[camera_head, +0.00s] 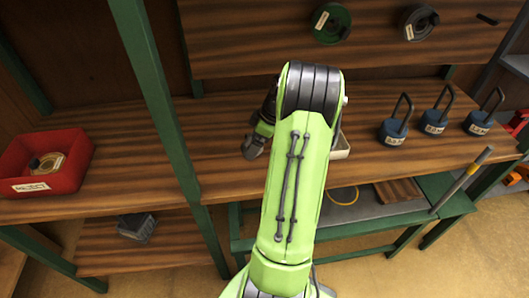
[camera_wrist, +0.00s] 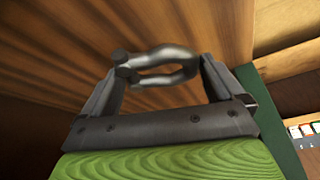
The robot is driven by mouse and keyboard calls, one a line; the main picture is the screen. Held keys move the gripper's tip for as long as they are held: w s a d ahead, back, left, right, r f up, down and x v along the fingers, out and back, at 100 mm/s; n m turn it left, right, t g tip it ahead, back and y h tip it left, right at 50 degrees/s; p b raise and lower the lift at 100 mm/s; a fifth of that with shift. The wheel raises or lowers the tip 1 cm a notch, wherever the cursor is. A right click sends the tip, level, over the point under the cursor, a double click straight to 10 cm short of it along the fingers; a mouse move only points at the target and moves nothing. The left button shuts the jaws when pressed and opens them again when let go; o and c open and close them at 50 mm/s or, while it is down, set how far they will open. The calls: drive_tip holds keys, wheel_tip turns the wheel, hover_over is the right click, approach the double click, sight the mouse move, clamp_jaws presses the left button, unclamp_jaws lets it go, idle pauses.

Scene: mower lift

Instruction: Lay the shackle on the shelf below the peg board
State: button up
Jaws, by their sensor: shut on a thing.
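My gripper (camera_wrist: 160,82) is shut on the grey metal shackle (camera_wrist: 172,56), which lies across between the two dark fingers in the wrist view. The shackle's pin ends are at the left finger and its curved bow is at the right. Brown wood grain lies behind it. In the head view my gripper (camera_head: 256,143) hangs over the wooden shelf (camera_head: 220,165); how far above it I cannot tell. The peg board (camera_head: 250,45) rises behind the shelf. My arm hides part of the shelf.
A red bin (camera_head: 65,180) stands left of the green post (camera_head: 160,115). Several blue padlocks (camera_head: 433,122) stand on the shelf at right. A green roll (camera_head: 331,23) and a grey roll (camera_head: 417,22) hang on the board.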

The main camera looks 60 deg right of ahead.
sight(257, 160)
wheel_tip(257, 160, down, 5)
drive_tip(key=shift+f+b, duration=0.2)
drive_tip(key=shift+b, duration=0.45)
drive_tip(key=shift+f, duration=0.15)
drive_tip(key=o, duration=0.9)
